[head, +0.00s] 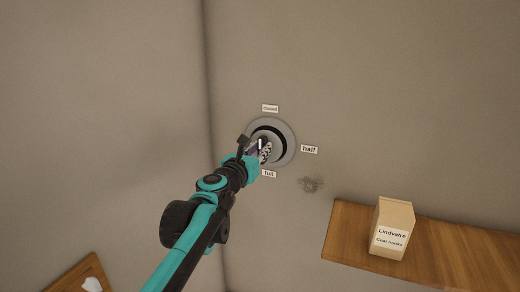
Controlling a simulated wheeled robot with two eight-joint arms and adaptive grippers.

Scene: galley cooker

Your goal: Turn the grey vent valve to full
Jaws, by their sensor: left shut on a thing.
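The grey vent valve (287,133) is a round disc on the wall with a dark ring inside it. Small labels stand around it: one above that seems to read "closed" (270,108), "half" (309,149) to the right and "full" (269,174) below. My left gripper (261,149) reaches up from the lower left and is shut on the middle of the valve. It hides the knob's lower left part. A small white mark shows by the fingers, but I cannot tell which label the valve points to. My right gripper is not in view.
A wooden shelf (460,255) juts from the wall at lower right, with a cardboard box (396,217) labelled "Coat hooks" on it. A wooden board (72,277) with a white thing on it shows at bottom left. A wall corner runs left of the valve.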

